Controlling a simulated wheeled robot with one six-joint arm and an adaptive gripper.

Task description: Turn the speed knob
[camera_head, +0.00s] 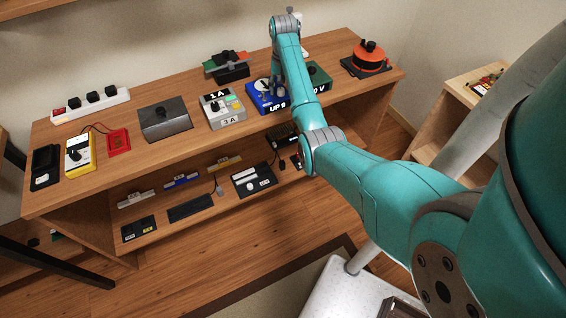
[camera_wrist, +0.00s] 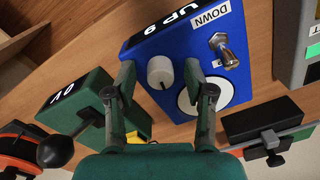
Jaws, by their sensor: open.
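A blue box (camera_wrist: 203,30) fills the middle of the wrist view, with a pale grey round knob (camera_wrist: 160,72), a metal toggle switch (camera_wrist: 222,46) beside a DOWN label, and a white dial. No label reading speed is legible. My gripper (camera_wrist: 159,74) is open, with one finger on each side of the grey knob. Gaps seem to show between fingers and knob; whether either touches cannot be told. In the head view the blue box (camera_head: 256,96) stands on the shelf top, and my arm hides much of it and the knob.
Beside the blue box stand a green box with a black lever (camera_wrist: 84,111), a grey box (camera_head: 222,108) and an orange-and-black device (camera_head: 369,56). A dark box (camera_head: 165,119) and yellow box (camera_head: 80,154) stand further left.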

